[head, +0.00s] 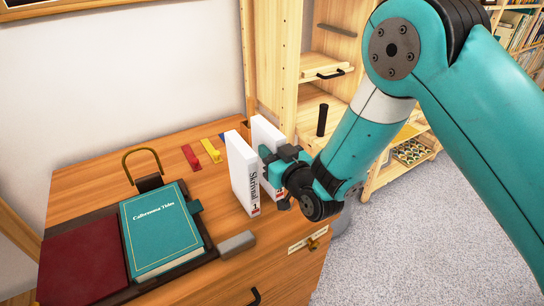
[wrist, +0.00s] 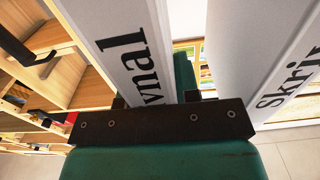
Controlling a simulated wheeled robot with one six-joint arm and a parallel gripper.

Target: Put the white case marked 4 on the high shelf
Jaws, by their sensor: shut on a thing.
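Two white cases stand upright side by side on the wooden cabinet top in the head view. The nearer white case (head: 242,172) reads "Skrivnal" with a 1 low on its spine. The other finger is mostly hidden. I cannot tell whether the held case touches the cabinet top.
The wooden cabinet top (head: 90,181) also holds a teal book (head: 160,235), a dark red book (head: 82,262), a grey block (head: 236,243) and small red, yellow and blue pieces. A tall wooden shelf unit (head: 283,70) with a black cylinder (head: 322,120) stands behind.

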